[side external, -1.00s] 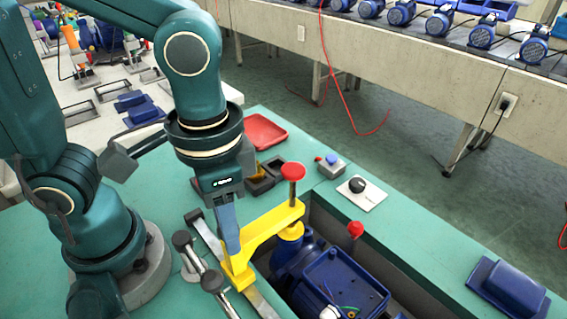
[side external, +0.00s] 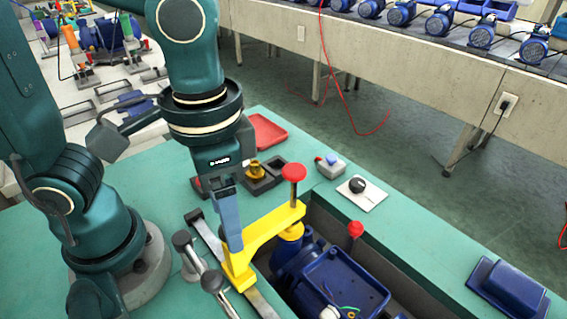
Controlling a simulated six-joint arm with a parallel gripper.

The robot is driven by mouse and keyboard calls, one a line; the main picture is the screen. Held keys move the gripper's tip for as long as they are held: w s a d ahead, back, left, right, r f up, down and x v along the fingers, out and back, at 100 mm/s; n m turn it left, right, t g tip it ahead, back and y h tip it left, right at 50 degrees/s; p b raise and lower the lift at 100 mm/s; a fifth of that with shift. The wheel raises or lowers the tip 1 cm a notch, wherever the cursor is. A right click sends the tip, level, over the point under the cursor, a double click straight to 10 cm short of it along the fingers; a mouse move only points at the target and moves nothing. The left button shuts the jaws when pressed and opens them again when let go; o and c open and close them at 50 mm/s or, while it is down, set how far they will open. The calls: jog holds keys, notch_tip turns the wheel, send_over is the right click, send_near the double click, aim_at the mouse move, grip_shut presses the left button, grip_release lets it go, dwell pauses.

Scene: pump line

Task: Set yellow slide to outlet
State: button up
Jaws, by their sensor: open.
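The yellow slide (side external: 262,233) is an angled yellow arm on a metal rail (side external: 205,236). A red knob (side external: 293,173) stands on a post near its far end. The slide's outer end reaches over the pit with the blue pump (side external: 335,282). My gripper (side external: 232,240) points down at the near, rail end of the slide, its grey-blue fingers around or against the yellow block. It is open. I cannot tell whether the fingers touch the slide, as the far finger is mostly hidden. The "outlet" mark is not visible.
A second red knob (side external: 355,230) stands over the pit edge. Black-headed clamp handles (side external: 212,281) stand just left of the rail. A red tray (side external: 267,132), a dark block tray (side external: 262,177), a button box (side external: 330,166) and a rotary switch (side external: 357,186) sit behind. A blue cover (side external: 508,287) lies at right.

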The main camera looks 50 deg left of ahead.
jog(key=shift+r, duration=1.4)
jog(key=shift+w+a+r, duration=0.1)
jog(key=shift+w+a, duration=0.05)
jog(key=w+a+n+t, duration=0.1)
jog(key=a+n+t, duration=0.2)
jog(key=a+t, duration=0.2)
jog(key=shift+w+a+f+t, duration=0.3)
jog(key=shift+w+a+f, duration=0.1)
jog(key=shift+a, duration=1.45)
